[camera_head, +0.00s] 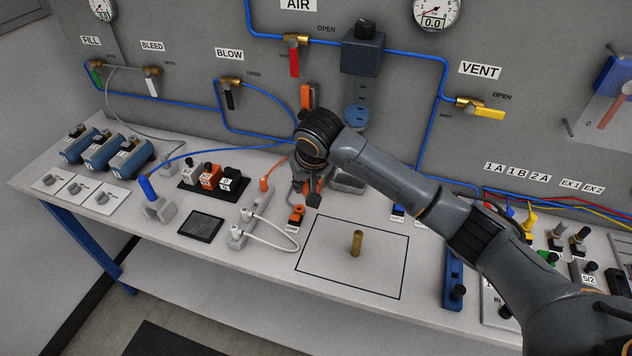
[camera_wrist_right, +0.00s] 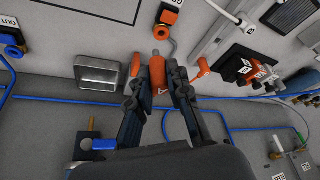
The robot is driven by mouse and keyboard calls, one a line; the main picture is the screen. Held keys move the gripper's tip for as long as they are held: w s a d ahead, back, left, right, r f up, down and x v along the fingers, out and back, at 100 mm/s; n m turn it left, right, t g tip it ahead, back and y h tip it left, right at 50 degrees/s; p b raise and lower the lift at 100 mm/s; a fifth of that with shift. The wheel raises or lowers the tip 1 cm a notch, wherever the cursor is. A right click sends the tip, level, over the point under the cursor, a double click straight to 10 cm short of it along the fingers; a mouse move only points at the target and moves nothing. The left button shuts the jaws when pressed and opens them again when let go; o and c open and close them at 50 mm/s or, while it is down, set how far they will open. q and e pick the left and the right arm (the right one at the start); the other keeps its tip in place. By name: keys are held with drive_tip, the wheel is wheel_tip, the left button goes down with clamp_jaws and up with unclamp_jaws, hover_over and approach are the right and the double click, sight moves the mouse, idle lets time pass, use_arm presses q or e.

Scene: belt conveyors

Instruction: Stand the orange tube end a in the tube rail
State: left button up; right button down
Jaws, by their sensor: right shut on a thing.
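My right gripper (camera_wrist_right: 161,84) points down over the bench and is shut on an orange tube end (camera_wrist_right: 157,72) with a small mark on its side. In the head view the right gripper (camera_head: 312,190) hides most of this piece, left of the panel's blue cup. A pale grey rail (camera_head: 240,226) with upright fittings and a white hose stands on the bench to the gripper's left; I cannot tell for sure whether it is the tube rail. My left gripper is not in view.
An orange fitting (camera_head: 297,214) sits just in front of the gripper; it also shows in the wrist view (camera_wrist_right: 165,17). Another orange end (camera_head: 264,184) lies to the left. A metal tray (camera_wrist_right: 104,74) lies beside the gripper.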

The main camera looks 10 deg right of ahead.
drive_tip(key=w+a+f+b, duration=0.2)
drive_tip(key=w+a, duration=0.5)
drive_tip(key=a, duration=0.5)
drive_tip(key=shift+w+f+b, duration=0.3)
drive_tip(key=shift+f+b, duration=0.1)
drive_tip(key=shift+b, duration=0.5)
drive_tip(key=shift+a, duration=0.1)
drive_tip(key=shift+f, duration=0.1)
drive_tip(key=shift+f+b, duration=0.55)
drive_tip(key=shift+f, duration=1.55)
drive_tip(key=shift+p, duration=0.45)
